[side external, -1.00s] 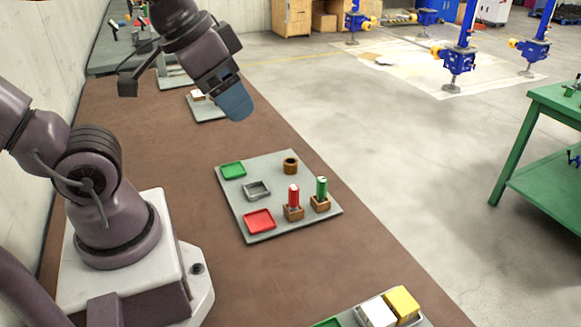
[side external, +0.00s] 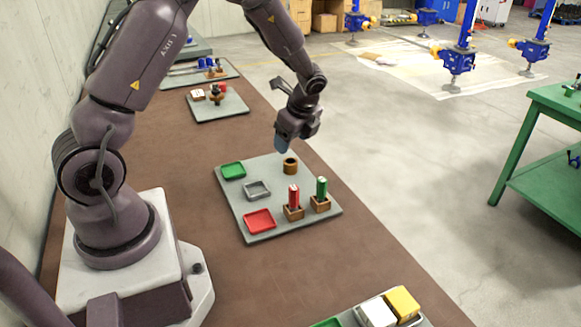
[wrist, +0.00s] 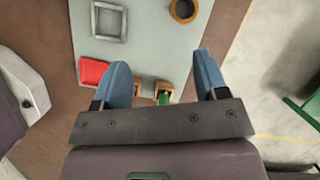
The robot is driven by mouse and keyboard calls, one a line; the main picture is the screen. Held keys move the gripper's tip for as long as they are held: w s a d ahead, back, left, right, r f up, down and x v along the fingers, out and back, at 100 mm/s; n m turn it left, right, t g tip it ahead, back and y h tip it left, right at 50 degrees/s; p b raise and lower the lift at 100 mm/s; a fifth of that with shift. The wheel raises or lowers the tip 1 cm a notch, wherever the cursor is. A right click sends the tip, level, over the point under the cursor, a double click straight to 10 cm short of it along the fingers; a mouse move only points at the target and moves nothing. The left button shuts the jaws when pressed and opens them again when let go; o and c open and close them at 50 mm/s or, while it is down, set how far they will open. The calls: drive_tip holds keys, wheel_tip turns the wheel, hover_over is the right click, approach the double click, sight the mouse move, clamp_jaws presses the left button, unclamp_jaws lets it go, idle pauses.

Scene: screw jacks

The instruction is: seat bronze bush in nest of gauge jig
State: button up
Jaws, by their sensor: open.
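A short brown-bronze ring, which looks like the bronze bush (side external: 290,165), stands on a grey board (side external: 270,172) near its far right edge. It also shows at the top of the wrist view (wrist: 184,9). A grey square frame (side external: 257,189) lies mid-board; I cannot tell whether it is the jig's nest. My gripper (side external: 281,146) is above the board's far edge, close to the ring and apart from it. In the wrist view, its two blue fingers (wrist: 161,60) are spread with nothing held between them.
The same board carries a green tray (side external: 232,170), a red tray (side external: 259,220), and red (side external: 293,196) and green (side external: 321,188) upright pieces in brown blocks. Another board (side external: 232,110) lies behind. White (side external: 378,312) and yellow (side external: 402,303) blocks are at front.

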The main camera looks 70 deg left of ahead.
sight(291, 161)
drive_tip(key=a+f+m, duration=0.1)
drive_tip(key=a+f, duration=0.1)
drive_tip(key=f, duration=0.1)
drive_tip(key=w+a+f+m, duration=0.1)
drive_tip(key=a+f+m, duration=0.1)
drive_tip(key=f, duration=0.2)
drive_tip(key=w+a+f+m, duration=0.1)
drive_tip(key=f, duration=0.3)
drive_tip(key=shift+w+a+f+t+y, duration=0.1)
drive_tip(key=shift+w+a+t+y, duration=0.05)
drive_tip(key=shift+a+t+y, duration=0.2)
drive_tip(key=c, duration=1.1)
